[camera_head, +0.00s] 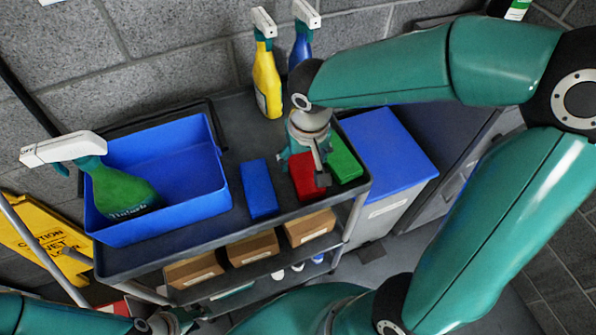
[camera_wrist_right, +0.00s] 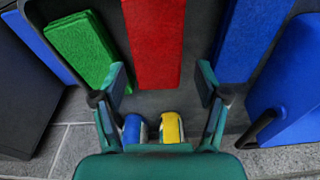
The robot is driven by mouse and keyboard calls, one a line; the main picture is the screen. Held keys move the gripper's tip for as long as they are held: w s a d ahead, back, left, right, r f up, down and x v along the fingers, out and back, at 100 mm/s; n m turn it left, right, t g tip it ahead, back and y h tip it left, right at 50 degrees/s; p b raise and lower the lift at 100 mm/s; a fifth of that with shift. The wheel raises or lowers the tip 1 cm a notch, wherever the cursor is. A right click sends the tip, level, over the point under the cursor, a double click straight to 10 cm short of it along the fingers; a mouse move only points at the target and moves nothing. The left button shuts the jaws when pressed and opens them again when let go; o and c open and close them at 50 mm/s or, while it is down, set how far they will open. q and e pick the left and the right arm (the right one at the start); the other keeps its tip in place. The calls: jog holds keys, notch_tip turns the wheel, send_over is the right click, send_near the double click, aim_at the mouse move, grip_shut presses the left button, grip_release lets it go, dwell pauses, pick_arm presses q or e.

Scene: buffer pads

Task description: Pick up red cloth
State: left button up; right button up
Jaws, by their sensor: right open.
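The red cloth (camera_head: 303,176) lies as a flat red block on the cart's top, between a blue pad (camera_head: 259,188) and a green pad (camera_head: 345,159). My right gripper (camera_head: 318,178) is over it and hides part of it in the head view. In the right wrist view the red cloth (camera_wrist_right: 153,45) shows between the two spread fingers of the right gripper (camera_wrist_right: 162,82), which is open and empty. Whether the fingers touch it cannot be told. My left gripper (camera_head: 168,321) is low at the bottom left, partly cut off, and its fingers are unclear.
A blue bin (camera_head: 160,225) with a green spray bottle (camera_head: 122,196) stands on the cart's left. Yellow (camera_head: 267,83) and blue (camera_head: 301,48) spray bottles stand at the back. Cardboard boxes (camera_head: 252,247) sit below. A blue-lidded container (camera_head: 385,150) is at the right.

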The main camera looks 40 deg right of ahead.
aim_at(303, 167)
jog(key=f, duration=0.3)
jog(key=w+f, duration=0.1)
jog(key=f, duration=0.1)
jog(key=shift+d, duration=0.25)
jog(key=c, duration=0.8)
